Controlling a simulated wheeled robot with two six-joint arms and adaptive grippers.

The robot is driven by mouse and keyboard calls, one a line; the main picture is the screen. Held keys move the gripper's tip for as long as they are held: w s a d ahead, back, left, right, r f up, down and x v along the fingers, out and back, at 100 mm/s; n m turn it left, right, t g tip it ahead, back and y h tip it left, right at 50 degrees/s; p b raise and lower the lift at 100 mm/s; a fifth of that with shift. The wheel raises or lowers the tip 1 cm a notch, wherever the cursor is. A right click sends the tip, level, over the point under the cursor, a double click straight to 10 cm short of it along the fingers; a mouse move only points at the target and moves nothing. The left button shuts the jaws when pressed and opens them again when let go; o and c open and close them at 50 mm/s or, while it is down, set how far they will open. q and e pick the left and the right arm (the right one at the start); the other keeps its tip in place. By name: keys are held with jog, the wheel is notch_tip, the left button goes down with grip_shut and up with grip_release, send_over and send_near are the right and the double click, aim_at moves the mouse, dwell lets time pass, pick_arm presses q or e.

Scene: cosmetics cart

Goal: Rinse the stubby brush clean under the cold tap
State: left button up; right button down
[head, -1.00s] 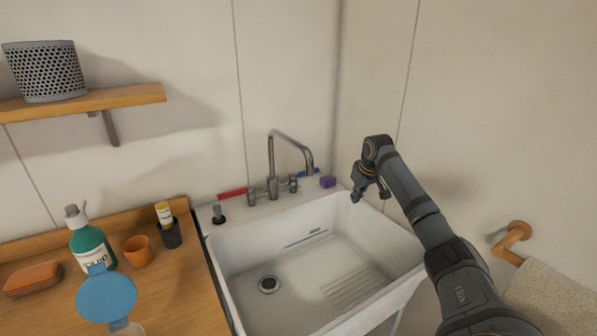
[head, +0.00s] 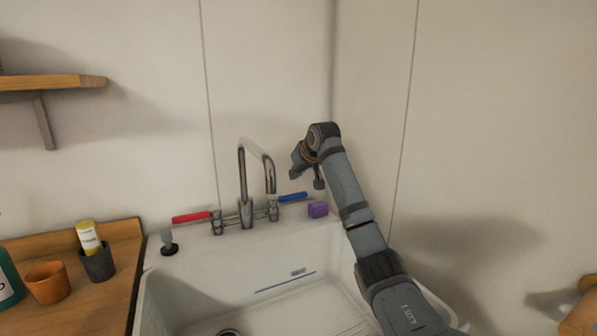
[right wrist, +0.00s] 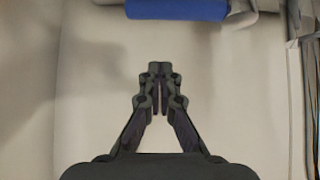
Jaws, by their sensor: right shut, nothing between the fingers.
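The tap (head: 245,180) has a chrome swan-neck spout, a red lever on the left and a blue lever (head: 293,197) on the right. The blue lever also crosses the top of the right wrist view (right wrist: 178,9). My right gripper (head: 294,174) is shut and empty, a little above the blue lever and apart from it. Its closed fingertips also show in the right wrist view (right wrist: 160,70). I cannot make out a brush for certain; a small dark-based item with a grey top (head: 169,242) stands on the sink's left ledge. My left gripper is out of view.
The white sink (head: 230,265) lies below the tap. A purple block (head: 318,209) sits on its back ledge, right of the blue lever. An orange cup (head: 48,281) and a dark holder (head: 97,264) with a yellow-topped tube stand on the wooden counter at left.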

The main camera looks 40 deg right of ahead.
notch_tip(320, 180, down, 5)
jog(key=shift+d+r+b, duration=0.1)
jog(key=shift+r+b, duration=0.1)
jog(key=shift+b, duration=0.5)
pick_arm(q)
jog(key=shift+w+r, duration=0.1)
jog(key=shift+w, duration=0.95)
pick_arm(e)
jog(key=shift+s+a, duration=0.15)
jog(key=shift+a, duration=0.1)
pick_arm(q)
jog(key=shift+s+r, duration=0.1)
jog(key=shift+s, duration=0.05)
pick_arm(e)
jog(key=shift+s, duration=0.2)
